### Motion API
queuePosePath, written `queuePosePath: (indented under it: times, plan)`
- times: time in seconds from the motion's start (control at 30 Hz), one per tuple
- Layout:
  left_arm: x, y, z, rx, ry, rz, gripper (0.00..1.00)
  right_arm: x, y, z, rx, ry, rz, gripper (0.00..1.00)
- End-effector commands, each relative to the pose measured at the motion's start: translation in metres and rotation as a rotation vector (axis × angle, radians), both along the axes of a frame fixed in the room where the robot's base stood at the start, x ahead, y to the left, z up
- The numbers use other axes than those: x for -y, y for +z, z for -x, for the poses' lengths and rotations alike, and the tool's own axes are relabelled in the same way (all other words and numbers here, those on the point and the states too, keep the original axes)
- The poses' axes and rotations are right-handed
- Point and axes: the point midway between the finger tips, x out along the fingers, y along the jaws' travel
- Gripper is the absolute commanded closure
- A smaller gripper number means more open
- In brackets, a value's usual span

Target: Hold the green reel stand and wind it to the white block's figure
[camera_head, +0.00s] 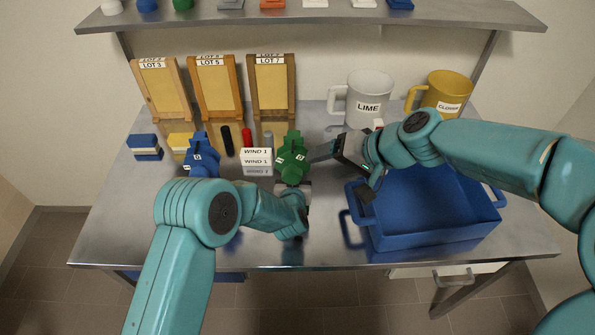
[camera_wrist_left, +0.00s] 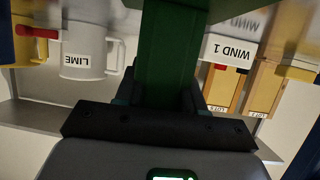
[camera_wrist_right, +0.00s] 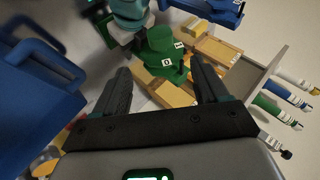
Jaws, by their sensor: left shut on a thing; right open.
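The green reel stand (camera_head: 292,160) stands upright on the steel table, right of the white block. My left gripper (camera_head: 303,190) is shut on it low on its near side; the left wrist view shows the green stand (camera_wrist_left: 170,50) between the jaws. The white block (camera_head: 257,157) reads "WIND 1"; it shows upside down in the left wrist view (camera_wrist_left: 230,50). My right gripper (camera_head: 340,174) is open and empty, just right of the reel. In the right wrist view the green reel (camera_wrist_right: 163,58) lies ahead, between and beyond the spread fingers (camera_wrist_right: 162,70).
A blue reel stand (camera_head: 204,155) is left of the block. A blue crate (camera_head: 430,240) stands right, under my right arm. Behind are a LIME mug (camera_head: 366,95), a yellow mug (camera_head: 445,92) and wooden lot boards (camera_head: 215,88). Small cylinders (camera_head: 227,140) stand behind the block.

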Motion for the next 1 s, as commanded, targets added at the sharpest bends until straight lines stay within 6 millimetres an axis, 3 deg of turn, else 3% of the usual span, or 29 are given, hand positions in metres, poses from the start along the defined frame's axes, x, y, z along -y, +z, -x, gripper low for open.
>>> queuePosePath:
  times: [0.5,0.93,0.97,1.0]
  plan:
    - [0.000,0.000,0.000,0.001,0.000,0.000,1.00,-0.061,-0.070,-0.036,-0.001,0.005,0.002,0.27]
    - [0.000,0.000,0.000,0.000,0.000,0.000,1.00,-0.068,-0.078,-0.042,0.003,0.005,0.003,0.27]
    - [0.000,0.000,0.000,0.000,0.000,0.000,1.00,-0.068,-0.078,-0.042,0.003,0.005,0.003,0.33]
    - [0.000,0.000,0.000,0.000,0.000,0.000,1.00,-0.068,-0.078,-0.042,0.003,0.005,0.003,0.47]
